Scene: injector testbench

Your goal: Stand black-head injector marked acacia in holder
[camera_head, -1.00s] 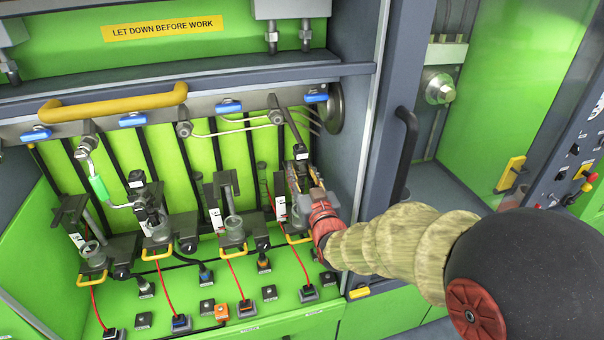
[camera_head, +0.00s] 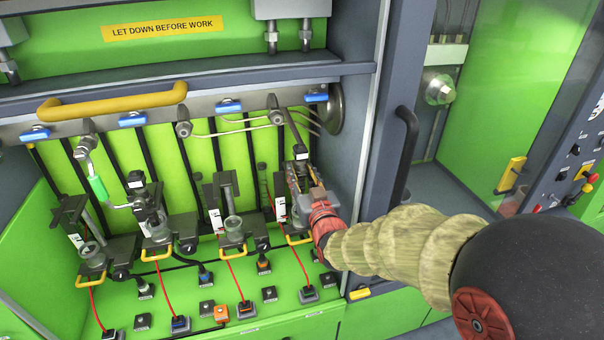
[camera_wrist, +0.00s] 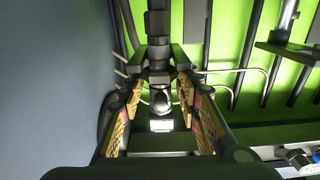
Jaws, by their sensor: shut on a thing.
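My gripper (camera_head: 300,172) is at the rightmost station of the bench, shut on a black-head injector (camera_head: 300,152). The injector is roughly upright, its black head above the fingers. In the wrist view, my gripper (camera_wrist: 160,78) has a finger on each side of the dark injector body (camera_wrist: 158,52). I cannot read any acacia marking. The rightmost holder is mostly hidden behind my gripper; its yellow handle (camera_head: 298,240) shows below. I cannot tell whether the injector's lower end is inside it.
Other holders stand to the left, one with a clear cup (camera_head: 234,227). A grey side wall (camera_head: 349,150) is close on the right of my gripper. Thin pipes (camera_head: 240,126) run behind it.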

